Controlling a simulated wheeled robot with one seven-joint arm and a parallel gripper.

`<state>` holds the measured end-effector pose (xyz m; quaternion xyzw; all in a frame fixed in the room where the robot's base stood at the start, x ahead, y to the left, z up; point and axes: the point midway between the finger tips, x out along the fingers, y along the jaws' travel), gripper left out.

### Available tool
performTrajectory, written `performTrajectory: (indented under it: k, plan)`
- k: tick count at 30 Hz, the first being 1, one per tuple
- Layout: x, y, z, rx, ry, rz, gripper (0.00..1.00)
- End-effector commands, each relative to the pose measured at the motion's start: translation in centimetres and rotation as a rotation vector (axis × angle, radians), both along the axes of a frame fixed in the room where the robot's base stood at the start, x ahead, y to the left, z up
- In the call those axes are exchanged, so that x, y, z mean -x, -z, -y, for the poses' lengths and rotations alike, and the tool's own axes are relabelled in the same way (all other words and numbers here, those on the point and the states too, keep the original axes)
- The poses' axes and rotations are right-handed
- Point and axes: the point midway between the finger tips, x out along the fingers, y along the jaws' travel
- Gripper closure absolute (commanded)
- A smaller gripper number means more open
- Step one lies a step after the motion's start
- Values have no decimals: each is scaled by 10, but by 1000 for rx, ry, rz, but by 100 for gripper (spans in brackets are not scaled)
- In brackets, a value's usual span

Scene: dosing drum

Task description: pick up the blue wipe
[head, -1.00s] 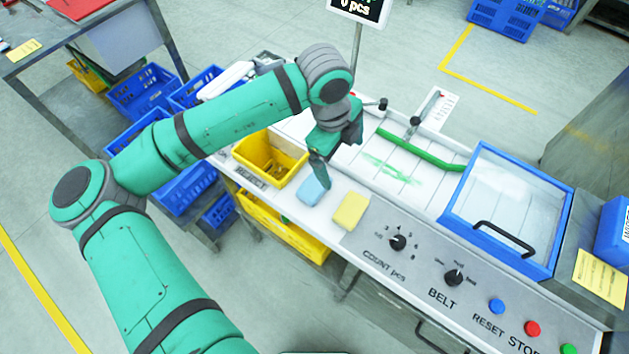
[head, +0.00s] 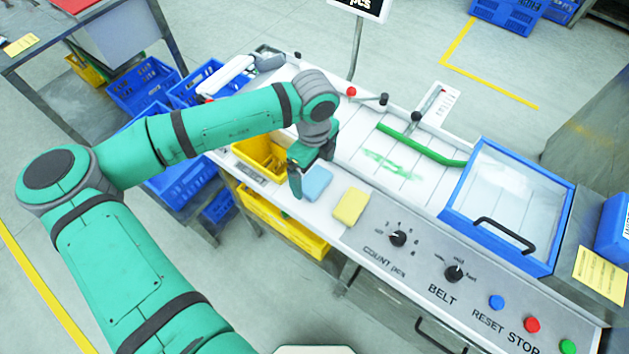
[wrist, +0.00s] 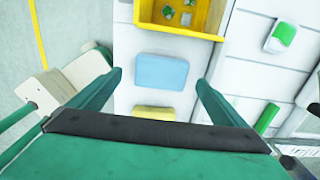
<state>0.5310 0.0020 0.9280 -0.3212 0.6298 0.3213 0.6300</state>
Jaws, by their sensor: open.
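The blue wipe (head: 315,183) lies flat on the white bench top, between the yellow bin and a yellow wipe. In the wrist view the blue wipe (wrist: 161,72) sits ahead of my gripper, roughly between the lines of its two fingers. My gripper (head: 306,187) is just left of the blue wipe in the head view, pointing down. In the wrist view my gripper (wrist: 158,80) is open and empty, its two fingers wide apart. From these views I cannot tell the exact height of the fingertips above the bench.
A yellow wipe (head: 351,207) lies close to the right of the blue one. A yellow bin (head: 262,150) stands on its other side. The control panel (head: 425,245) with knobs and buttons, a green bar (head: 425,146) and a blue-framed cover (head: 507,190) are further right.

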Motion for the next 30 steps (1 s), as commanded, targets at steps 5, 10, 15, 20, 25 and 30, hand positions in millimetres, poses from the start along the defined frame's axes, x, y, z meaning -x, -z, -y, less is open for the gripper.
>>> performTrajectory:
  k: [5,10,15,20,25,30]
  plan:
    - [-1,24,2,-1,1,-1,4]
    - [-1,32,2,0,1,-1,4]
    - [-1,32,2,0,1,0,4]
    - [-1,32,1,0,1,0,40]
    - [-1,32,1,0,1,0,48]
    - [-1,31,2,0,1,0,48]
